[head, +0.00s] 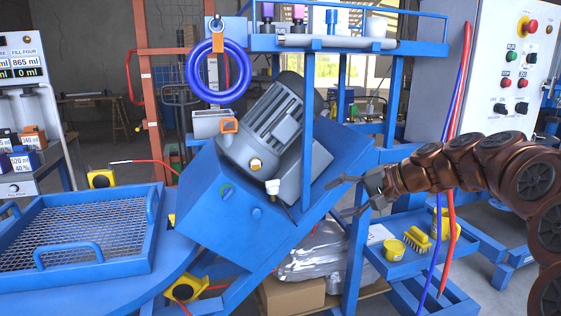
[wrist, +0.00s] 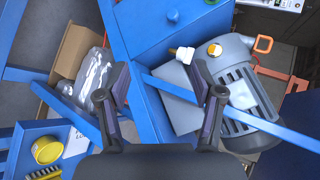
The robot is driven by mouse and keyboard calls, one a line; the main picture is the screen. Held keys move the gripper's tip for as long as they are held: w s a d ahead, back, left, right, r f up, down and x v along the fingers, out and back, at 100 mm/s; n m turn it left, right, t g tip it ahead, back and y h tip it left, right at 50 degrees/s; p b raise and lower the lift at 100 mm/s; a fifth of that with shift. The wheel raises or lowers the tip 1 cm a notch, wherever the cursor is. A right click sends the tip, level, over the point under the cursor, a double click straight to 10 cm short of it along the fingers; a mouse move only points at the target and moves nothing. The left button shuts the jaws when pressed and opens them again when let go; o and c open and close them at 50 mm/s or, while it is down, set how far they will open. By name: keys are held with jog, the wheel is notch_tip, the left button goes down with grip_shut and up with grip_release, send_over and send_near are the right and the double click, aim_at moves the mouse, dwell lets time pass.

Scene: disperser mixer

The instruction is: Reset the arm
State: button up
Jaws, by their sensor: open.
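My gripper (head: 350,196) is open and empty in the head view, at the end of my brown arm reaching in from the right. Its fingers point left, toward the blue frame post and the grey motor (head: 273,125) of the tilted blue machine (head: 240,205). In the wrist view my gripper (wrist: 165,88) shows two dark fingers spread apart with nothing between them. Beyond them are a blue bar, the grey motor (wrist: 240,90) and a white fitting (wrist: 184,55). I cannot tell how far the fingertips are from the bar.
A blue tray (head: 385,262) with a yellow tub (head: 393,250) and a yellow brush (head: 418,240) lies below my gripper. A control panel (head: 505,70) stands at the right. A coiled blue hose (head: 190,72) hangs at the back. A blue mesh basket (head: 95,262) stands at the left.

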jog(key=s+a+f+n+g+h, duration=0.1)
jog(key=s+a+f+g, duration=0.15)
jog(key=s, duration=0.35)
jog(key=s+a+f+n+g+h, duration=0.1)
jog(key=s+a+f, duration=0.25)
jog(key=s, duration=0.25)
jog(key=s+d+f+n+g+h, duration=0.1)
jog(key=s+d+f+g+h, duration=0.3)
jog(key=s, duration=0.6)
jog(key=s+d+f+n+t+h, duration=0.1)
jog(key=s+d+f+h, duration=0.15)
jog(key=s+f, duration=0.55)
jog(key=s+d+f+n+g+h, duration=0.15)
jog(key=s+d, duration=0.25)
jog(key=s, duration=0.8)
jog(key=s+p+v, duration=0.1)
jog(key=p+v, duration=0.7)
jog(key=p, duration=0.1)
jog(key=s+p+v, duration=0.2)
jog(key=p+v, duration=0.6)
jog(key=v, duration=0.1)
jog(key=shift+s+a+r+t+p, duration=0.15)
jog(key=shift+a+r+t+p, duration=0.2)
jog(key=shift+a+r, duration=0.3)
